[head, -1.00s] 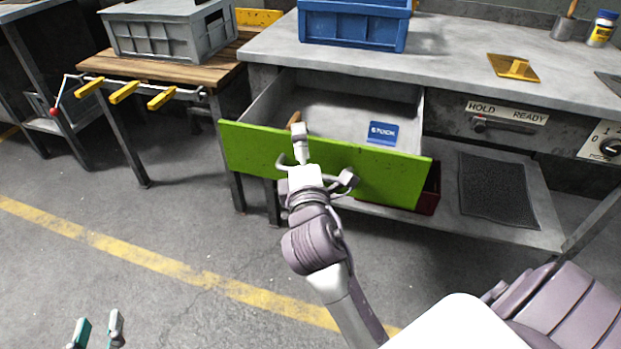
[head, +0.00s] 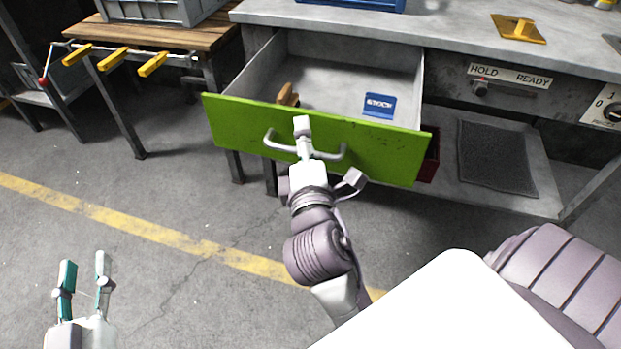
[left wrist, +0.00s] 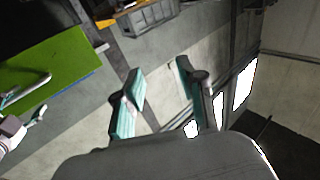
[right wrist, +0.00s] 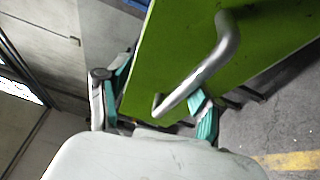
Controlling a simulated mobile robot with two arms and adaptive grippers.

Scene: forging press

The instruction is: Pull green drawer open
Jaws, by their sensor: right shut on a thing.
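The green drawer (head: 375,150) stands well out from the workbench, with its grey inside showing from above. Its curved metal handle (head: 275,146) is on the green front. My right gripper (head: 303,132) is at the middle of the handle. In the right wrist view its teal fingers (right wrist: 160,95) lie on both sides of the handle bar (right wrist: 205,72), and it is shut on the handle. My left gripper (head: 83,268) is open and empty above the floor at the lower left; its open fingers also show in the left wrist view (left wrist: 165,95).
A blue card (head: 379,105) and a brown wooden item (head: 287,95) lie in the drawer. The workbench (head: 440,38) is behind, with a lower shelf and black mat (head: 497,155). The floor in front is clear.

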